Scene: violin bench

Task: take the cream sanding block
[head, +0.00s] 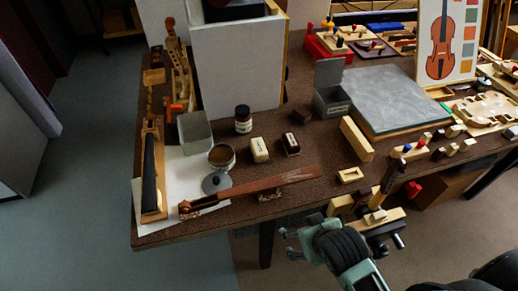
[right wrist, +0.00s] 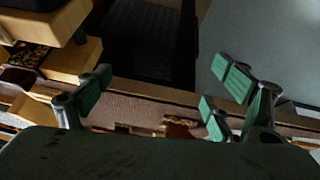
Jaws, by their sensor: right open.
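The cream sanding block (head: 260,149) stands on the brown bench in the head view, with a small dark label on its side. A dark block with a pale label (head: 291,144) stands just to its right, a small gap apart. My right gripper (head: 289,243) is open and empty, out past the bench's front edge, nearer to me than the block and lower in the picture. In the right wrist view, its green finger pads (right wrist: 160,97) are wide apart with nothing between them. The cream sanding block cannot be made out there. My left gripper is not in view.
A vise-like wooden fixture (head: 375,217) is right of my gripper.

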